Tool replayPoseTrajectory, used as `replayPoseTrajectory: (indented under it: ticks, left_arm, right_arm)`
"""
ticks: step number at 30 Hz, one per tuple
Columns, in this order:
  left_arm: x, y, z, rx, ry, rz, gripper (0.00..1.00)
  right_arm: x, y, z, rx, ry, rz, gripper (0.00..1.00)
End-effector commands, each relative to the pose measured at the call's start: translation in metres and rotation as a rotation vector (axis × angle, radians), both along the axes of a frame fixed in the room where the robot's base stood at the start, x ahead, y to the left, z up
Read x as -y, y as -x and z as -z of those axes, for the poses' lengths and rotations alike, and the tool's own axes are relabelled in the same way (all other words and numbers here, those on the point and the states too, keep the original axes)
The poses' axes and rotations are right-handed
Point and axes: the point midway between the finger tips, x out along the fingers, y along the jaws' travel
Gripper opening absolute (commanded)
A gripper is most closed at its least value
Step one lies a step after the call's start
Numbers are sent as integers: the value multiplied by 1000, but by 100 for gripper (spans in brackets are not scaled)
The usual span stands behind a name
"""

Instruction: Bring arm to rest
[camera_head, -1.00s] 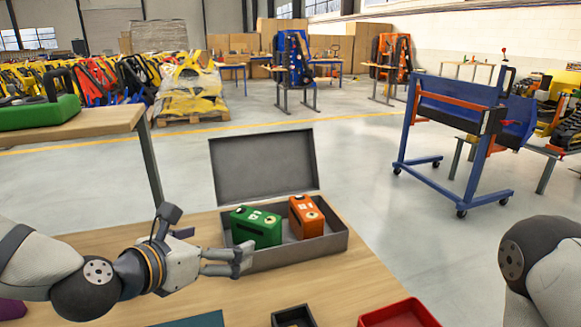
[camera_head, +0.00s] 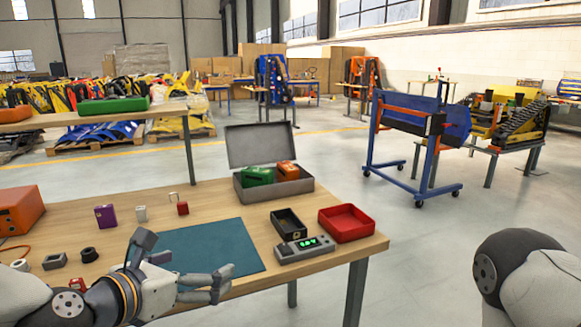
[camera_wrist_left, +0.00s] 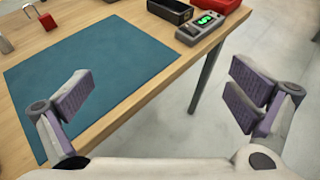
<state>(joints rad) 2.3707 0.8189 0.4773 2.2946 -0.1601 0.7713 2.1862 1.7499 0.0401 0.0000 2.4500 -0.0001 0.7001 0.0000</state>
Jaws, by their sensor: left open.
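My left gripper (camera_head: 224,282) is open and empty near the table's front edge, over the near part of the teal mat (camera_head: 208,246) in the head view. In the left wrist view its two fingers stand wide apart (camera_wrist_left: 163,92), with the mat, the table edge and floor beyond them. Nothing is between the fingers. Of my right arm only a rounded link shows at the lower right of the head view; its gripper is out of view.
The wooden table (camera_head: 345,256) holds a scale (camera_head: 304,249), a black tray (camera_head: 288,222), a red tray (camera_head: 346,222) and an open grey case (camera_head: 285,189) with green and orange boxes inside. Small parts, a purple box (camera_head: 105,216) and an orange unit (camera_head: 20,209) stand left.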

Motion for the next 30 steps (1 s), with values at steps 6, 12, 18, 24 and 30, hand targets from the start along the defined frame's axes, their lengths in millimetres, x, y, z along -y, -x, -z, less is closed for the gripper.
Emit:
replayPoseTrajectory:
  ticks: [6,12,18,24,30]
  left_arm:
    - [17,71,117,-99,-540,379,100]
    - [7,188,222,-129,-1065,1028,100]
    - [-32,321,279,36,-1375,1907,100]
    - [-59,377,287,229,-1391,2364,100]
    - [-60,379,287,247,-1391,2389,100]
  right_arm:
    - [0,-1,0,1,0,0,65]
    - [0,0,0,1,0,0,65]
    - [0,0,0,0,0,0,65]
    - [0,0,0,1,0,0,65]
    - [0,0,0,1,0,0,65]
